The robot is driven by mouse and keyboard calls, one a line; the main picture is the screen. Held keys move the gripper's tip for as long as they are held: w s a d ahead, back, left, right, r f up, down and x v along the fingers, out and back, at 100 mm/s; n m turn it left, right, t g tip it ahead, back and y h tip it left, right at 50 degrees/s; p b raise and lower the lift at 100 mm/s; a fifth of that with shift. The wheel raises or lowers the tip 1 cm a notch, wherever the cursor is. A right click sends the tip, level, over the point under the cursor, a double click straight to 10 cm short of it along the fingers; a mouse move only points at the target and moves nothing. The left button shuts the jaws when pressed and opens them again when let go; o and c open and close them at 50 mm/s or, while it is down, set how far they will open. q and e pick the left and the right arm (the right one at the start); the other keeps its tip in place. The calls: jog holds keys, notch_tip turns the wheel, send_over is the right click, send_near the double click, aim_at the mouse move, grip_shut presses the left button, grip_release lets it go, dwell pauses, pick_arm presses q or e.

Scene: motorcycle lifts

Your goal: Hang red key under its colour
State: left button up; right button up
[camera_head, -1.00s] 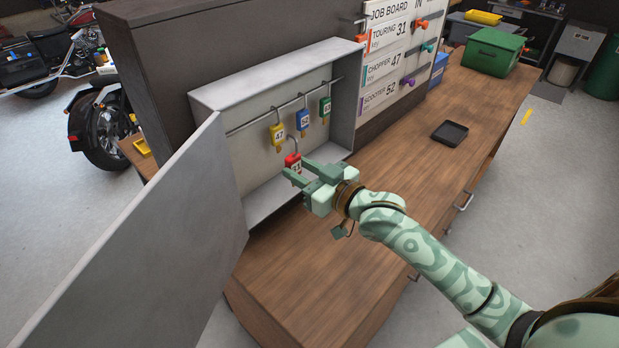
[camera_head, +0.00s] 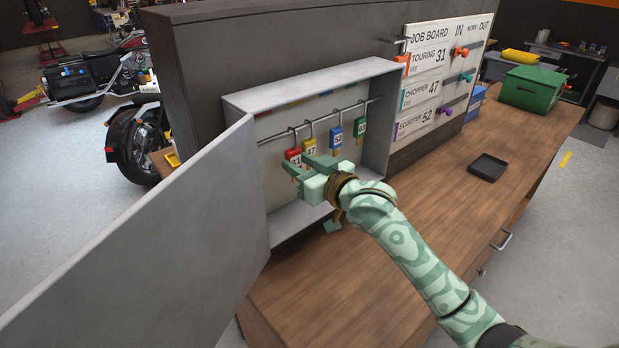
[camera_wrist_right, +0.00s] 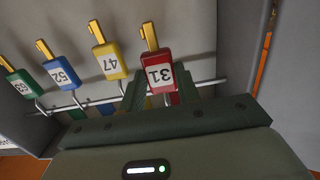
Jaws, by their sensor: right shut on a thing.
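The red key (camera_head: 293,155), tagged 31, is at the left end of the rail (camera_head: 275,137) in the open key cabinet (camera_head: 384,120). My right gripper (camera_head: 297,165) is shut on its tag; the wrist view shows the red key (camera_wrist_right: 158,75) between the fingers (camera_wrist_right: 160,88). The red key's hook is up at the rail, but I cannot tell whether it bears on it. The yellow key (camera_head: 310,149), blue key (camera_head: 336,138) and green key (camera_head: 360,126) hang to its right. Coloured strips, including blue (camera_head: 325,94), line the cabinet's upper back. My left gripper is out of view.
The cabinet door (camera_head: 150,240) stands open at the left. A job board (camera_head: 440,75) with coloured pegs is right of the cabinet. A black tray (camera_head: 488,167) and a green box (camera_head: 532,88) are on the wooden bench (camera_head: 440,200), whose middle is clear.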

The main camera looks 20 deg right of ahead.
jog(key=b+x, duration=0.2)
jog(key=x, duration=0.1)
jog(key=shift+w+f+b, duration=0.1)
jog(key=shift+b, duration=0.2)
jog(key=shift+w+a, duration=0.1)
jog(key=shift+w, duration=0.05)
jog(key=shift+f, duration=0.35)
jog(key=o, duration=1)
jog(key=f+v, duration=0.1)
jog(key=v, duration=1.5)
jog(key=shift+s+r+p, duration=0.25)
jog(key=shift+r+p, duration=0.15)
jog(key=shift+p, duration=0.05)
